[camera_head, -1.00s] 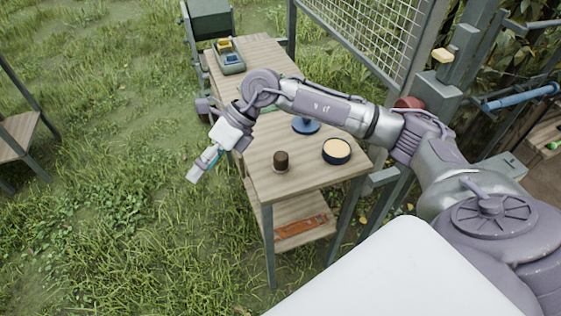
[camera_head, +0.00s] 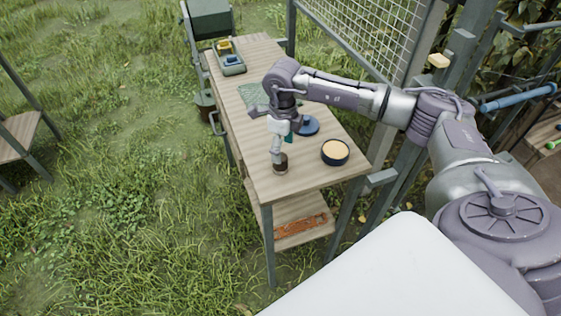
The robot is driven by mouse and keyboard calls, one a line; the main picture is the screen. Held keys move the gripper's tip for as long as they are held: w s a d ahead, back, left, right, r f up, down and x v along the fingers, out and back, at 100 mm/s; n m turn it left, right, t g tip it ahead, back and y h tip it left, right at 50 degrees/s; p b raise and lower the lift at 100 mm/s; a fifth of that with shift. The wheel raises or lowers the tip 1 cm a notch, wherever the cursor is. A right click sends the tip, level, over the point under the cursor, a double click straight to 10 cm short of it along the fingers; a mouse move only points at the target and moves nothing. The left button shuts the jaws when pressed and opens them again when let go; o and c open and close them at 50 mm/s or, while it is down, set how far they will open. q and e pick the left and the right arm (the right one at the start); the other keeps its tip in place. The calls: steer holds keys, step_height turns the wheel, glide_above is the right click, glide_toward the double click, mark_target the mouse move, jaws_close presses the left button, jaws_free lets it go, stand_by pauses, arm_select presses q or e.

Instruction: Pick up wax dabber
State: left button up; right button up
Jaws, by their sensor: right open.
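A small dark brown cylinder, which looks like the wax dabber (camera_head: 281,168), stands upright near the front of the wooden table. My right gripper (camera_head: 277,158) points down at it from above and hides its upper part. The gripper is open; I cannot tell whether its fingers touch the dabber. A dark round tin with pale wax (camera_head: 335,151) stands to the right of the dabber. My left gripper does not show.
The wooden table (camera_head: 300,182) has a lower shelf with an orange item (camera_head: 300,225). A blue round lid (camera_head: 308,125) lies behind the tin. A green mesh (camera_head: 254,94) and a tray (camera_head: 229,62) are farther back. A wire screen (camera_head: 375,35) stands along the table's right side.

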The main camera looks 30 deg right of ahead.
mark_target(282, 168)
steer(key=shift+a+f+p, duration=0.1)
steer(key=shift+f+p, duration=0.25)
steer(key=shift+f, duration=0.05)
steer(key=f, duration=0.2)
steer(key=f+p, duration=0.1)
steer(key=shift+w+a+f, duration=0.1)
steer(key=shift+w+f, duration=0.15)
steer(key=shift+f, duration=0.4)
steer(key=c, duration=1.2)
steer(key=shift+r, duration=0.2)
